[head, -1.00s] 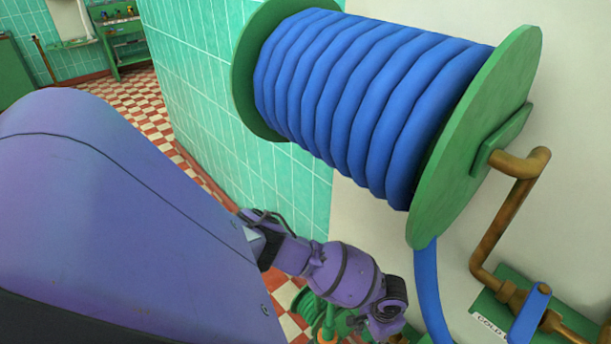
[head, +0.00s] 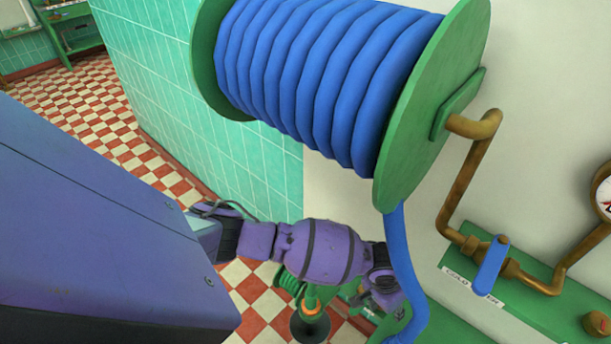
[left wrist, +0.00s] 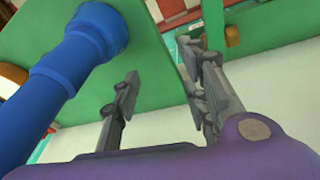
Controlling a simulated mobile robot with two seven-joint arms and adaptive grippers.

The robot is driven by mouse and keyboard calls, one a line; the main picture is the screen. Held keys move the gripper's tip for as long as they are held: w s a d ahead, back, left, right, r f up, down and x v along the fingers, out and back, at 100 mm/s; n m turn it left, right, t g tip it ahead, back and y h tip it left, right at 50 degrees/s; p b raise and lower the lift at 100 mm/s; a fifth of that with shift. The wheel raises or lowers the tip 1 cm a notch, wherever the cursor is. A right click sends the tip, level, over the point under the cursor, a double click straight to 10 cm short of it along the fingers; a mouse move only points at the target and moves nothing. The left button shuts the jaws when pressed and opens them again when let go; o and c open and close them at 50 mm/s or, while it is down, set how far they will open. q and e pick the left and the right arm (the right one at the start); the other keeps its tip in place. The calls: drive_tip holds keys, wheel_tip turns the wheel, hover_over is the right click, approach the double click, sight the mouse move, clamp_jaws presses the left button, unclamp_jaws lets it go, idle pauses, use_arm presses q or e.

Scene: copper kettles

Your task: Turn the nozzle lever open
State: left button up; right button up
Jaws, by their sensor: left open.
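I cannot make out with certainty which part is the nozzle lever. A blue lever (head: 491,264) sits on the brass pipe at the lower right of the head view, above a partly readable label. A blue hose (head: 404,265) hangs from the reel. In the left wrist view a thick blue hose-like piece with a collar (left wrist: 60,80) stands left of the fingers, against a green surface. My left gripper (left wrist: 162,66) is open, with nothing seen between its fingers. In the head view my left wrist ends beside the hanging hose, left of the blue lever; its fingertips are hard to make out.
The green reel (head: 435,110) wound with blue hose fills the upper middle. A brass pipe (head: 462,190) runs down to a green board (head: 520,310) and towards a gauge (head: 604,196). A green piece with an orange ring (head: 311,308) stands below my wrist. Checkered floor lies left.

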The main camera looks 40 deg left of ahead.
use_arm(q)
drive_tip(key=s+d+r+m+t+h+p, duration=0.1)
drive_tip(key=s+d+r+m+t+h, duration=0.1)
drive_tip(key=d+r+t+h, duration=0.45)
drive_tip(key=s+a+f+n+y+p, duration=0.2)
drive_tip(key=s+a+y, duration=0.5)
drive_tip(key=s+a, duration=0.9)
drive_tip(key=s+f+n+t, duration=0.1)
drive_tip(key=s+n, duration=0.1)
drive_tip(key=s, duration=0.2)
drive_tip(key=shift+a+y, duration=0.25)
drive_tip(key=shift+y, duration=0.1)
use_arm(e)
drive_tip(key=w+r+t, duration=0.1)
drive_tip(key=w+r, duration=0.2)
drive_tip(key=r, duration=0.2)
drive_tip(key=shift+w+r, duration=0.2)
drive_tip(key=shift+w, duration=0.2)
use_arm(q)
drive_tip(key=shift+f, duration=0.1)
drive_tip(key=shift+c, duration=0.5)
